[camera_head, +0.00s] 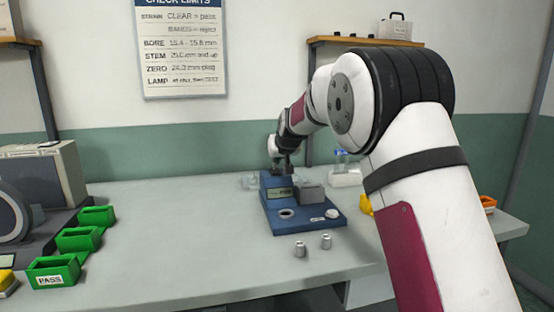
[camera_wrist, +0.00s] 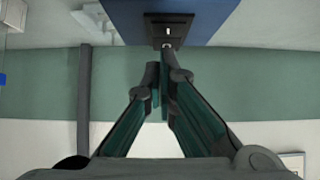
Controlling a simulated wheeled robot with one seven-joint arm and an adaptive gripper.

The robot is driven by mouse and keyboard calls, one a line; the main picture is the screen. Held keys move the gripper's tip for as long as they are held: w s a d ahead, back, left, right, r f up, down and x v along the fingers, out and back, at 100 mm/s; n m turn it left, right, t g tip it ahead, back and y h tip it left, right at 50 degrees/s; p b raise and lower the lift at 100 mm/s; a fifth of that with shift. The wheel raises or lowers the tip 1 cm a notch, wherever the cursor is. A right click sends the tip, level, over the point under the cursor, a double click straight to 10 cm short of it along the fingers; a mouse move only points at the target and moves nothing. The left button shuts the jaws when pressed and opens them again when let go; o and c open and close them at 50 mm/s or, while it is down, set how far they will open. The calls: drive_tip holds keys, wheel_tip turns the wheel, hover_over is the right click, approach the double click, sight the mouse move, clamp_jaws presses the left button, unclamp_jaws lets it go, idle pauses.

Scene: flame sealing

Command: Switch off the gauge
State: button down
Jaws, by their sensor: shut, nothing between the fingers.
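The gauge (camera_head: 320,214) is a blue unit on the table, with a raised back part carrying a small display (camera_head: 279,193), a grey block and a round opening in its base. My gripper (camera_head: 286,168) is above the raised back part at its rear left. In the wrist view, my gripper (camera_wrist: 162,75) has its fingers together and empty. Its tips are close to a black plate (camera_wrist: 172,30) with a small light-coloured switch-like part on the blue housing. I cannot tell whether the tips touch it.
Two small metal cylinders (camera_head: 313,245) stand on the table in front of the gauge. Green bins (camera_head: 78,240) and a grey machine (camera_head: 40,180) are at the left. A white stand (camera_head: 345,179) is behind right. The table between the bins and the gauge is clear.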

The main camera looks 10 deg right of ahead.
drive_tip(key=shift+w+f+b, duration=0.3)
drive_tip(key=shift+f+b, duration=0.05)
drive_tip(key=shift+f, duration=0.2)
drive_tip(key=shift+s+r, duration=0.1)
drive_tip(key=shift+s, duration=0.1)
drive_tip(key=shift+s, duration=0.75)
drive_tip(key=r+p, duration=0.1)
drive_tip(key=r, duration=0.1)
drive_tip(key=s+r+p, duration=0.1)
drive_tip(key=r, duration=0.2)
drive_tip(key=shift+r, duration=0.1)
drive_tip(key=p+v, duration=0.1)
drive_tip(key=v, duration=0.8)
